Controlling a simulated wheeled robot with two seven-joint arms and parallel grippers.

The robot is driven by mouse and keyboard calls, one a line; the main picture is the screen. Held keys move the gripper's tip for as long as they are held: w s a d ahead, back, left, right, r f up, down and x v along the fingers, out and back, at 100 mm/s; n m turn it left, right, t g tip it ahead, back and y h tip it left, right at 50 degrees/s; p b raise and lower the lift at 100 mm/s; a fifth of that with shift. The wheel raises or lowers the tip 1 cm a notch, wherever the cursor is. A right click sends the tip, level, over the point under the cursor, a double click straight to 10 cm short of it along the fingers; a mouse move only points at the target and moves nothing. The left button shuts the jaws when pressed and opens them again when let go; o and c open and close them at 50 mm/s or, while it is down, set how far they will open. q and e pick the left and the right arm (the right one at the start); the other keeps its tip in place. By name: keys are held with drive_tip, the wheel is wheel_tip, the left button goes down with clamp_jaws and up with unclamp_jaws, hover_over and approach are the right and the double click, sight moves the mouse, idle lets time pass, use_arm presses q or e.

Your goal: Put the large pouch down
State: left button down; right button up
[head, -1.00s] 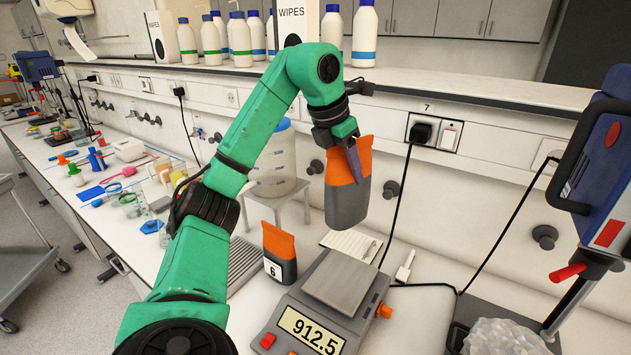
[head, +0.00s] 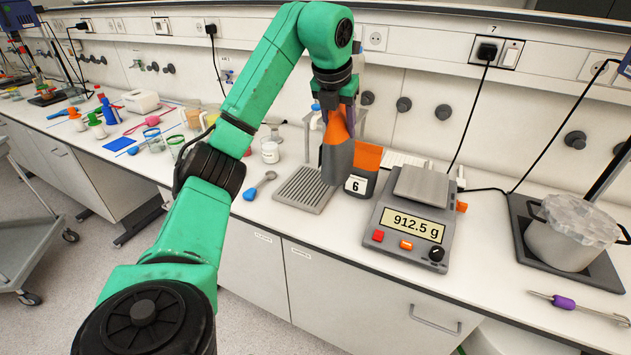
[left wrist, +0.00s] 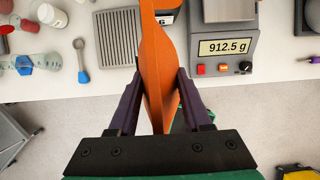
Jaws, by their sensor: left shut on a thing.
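The large pouch (head: 337,166), orange on top and grey below, hangs upright from my left gripper (head: 336,106). The gripper is shut on its orange top. In the head view the pouch overlaps the right end of the grey ribbed tray (head: 303,188) and the left side of the smaller pouch marked 6 (head: 362,172). I cannot tell whether its bottom touches anything. In the left wrist view the orange top of the large pouch (left wrist: 158,70) stands between the two fingers, edge-on to the camera. My right gripper does not show.
A scale (head: 411,215) reading 912.5 g stands right of the pouches, its plate bare. A pot (head: 570,232) stands far right.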

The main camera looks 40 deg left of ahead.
sight(344, 155)
use_arm(q)
drive_tip(key=f, duration=0.2)
drive_tip(key=w+f, duration=0.1)
drive_tip(key=f, duration=0.5)
drive_tip(key=shift+w+d, duration=0.3)
wheel_tip(344, 155, down, 11)
drive_tip(key=shift+s+a+p, duration=0.15)
drive_tip(key=shift+s+p, duration=0.15)
drive_tip(key=shift+p, duration=0.05)
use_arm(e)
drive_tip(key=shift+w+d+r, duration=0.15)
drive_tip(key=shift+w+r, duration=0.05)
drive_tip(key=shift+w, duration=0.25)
use_arm(q)
drive_tip(key=shift+f, duration=0.15)
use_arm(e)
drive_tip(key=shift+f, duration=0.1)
use_arm(q)
drive_tip(key=shift+c, duration=2)
unclamp_jaws()
drive_tip(key=shift+o, duration=0.3)
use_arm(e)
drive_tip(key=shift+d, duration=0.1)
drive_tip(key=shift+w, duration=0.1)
